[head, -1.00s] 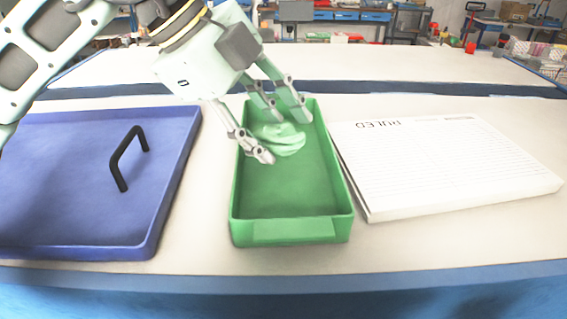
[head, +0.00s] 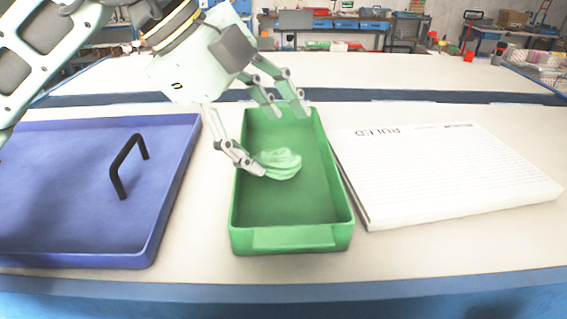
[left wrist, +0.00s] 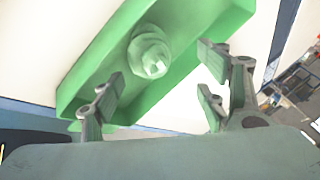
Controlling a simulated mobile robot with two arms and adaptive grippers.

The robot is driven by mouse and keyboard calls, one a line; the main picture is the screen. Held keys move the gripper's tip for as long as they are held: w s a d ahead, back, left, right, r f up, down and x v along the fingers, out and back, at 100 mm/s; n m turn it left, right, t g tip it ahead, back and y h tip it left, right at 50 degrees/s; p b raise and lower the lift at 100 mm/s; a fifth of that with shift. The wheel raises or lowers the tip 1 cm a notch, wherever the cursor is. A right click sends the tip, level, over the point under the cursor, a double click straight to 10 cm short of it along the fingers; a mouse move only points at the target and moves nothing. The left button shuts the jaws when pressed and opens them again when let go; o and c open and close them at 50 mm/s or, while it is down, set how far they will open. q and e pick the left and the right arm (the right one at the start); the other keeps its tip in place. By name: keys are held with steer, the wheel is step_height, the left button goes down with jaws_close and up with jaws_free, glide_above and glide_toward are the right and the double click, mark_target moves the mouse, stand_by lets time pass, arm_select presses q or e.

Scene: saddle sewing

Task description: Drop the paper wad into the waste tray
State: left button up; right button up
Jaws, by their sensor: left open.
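The paper wad (head: 282,162) is a crumpled pale green lump lying inside the green waste tray (head: 292,238), in its middle-left part. My left gripper (head: 279,138) is open above the tray, its fingers spread. One finger tip overlaps the wad's left edge in the head view; the others are at the tray's far end. In the left wrist view the wad (left wrist: 150,50) lies in the tray (left wrist: 88,68), beyond and apart from the open fingers (left wrist: 161,88). My right gripper is not in view.
A blue tray (head: 60,190) with a black handle (head: 122,165) stands at the left. A white ruled pad (head: 440,175) lies just right of the green tray. The pale table (head: 215,220) is bare in front and between them.

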arm_select(q)
steer(key=v, duration=1.1)
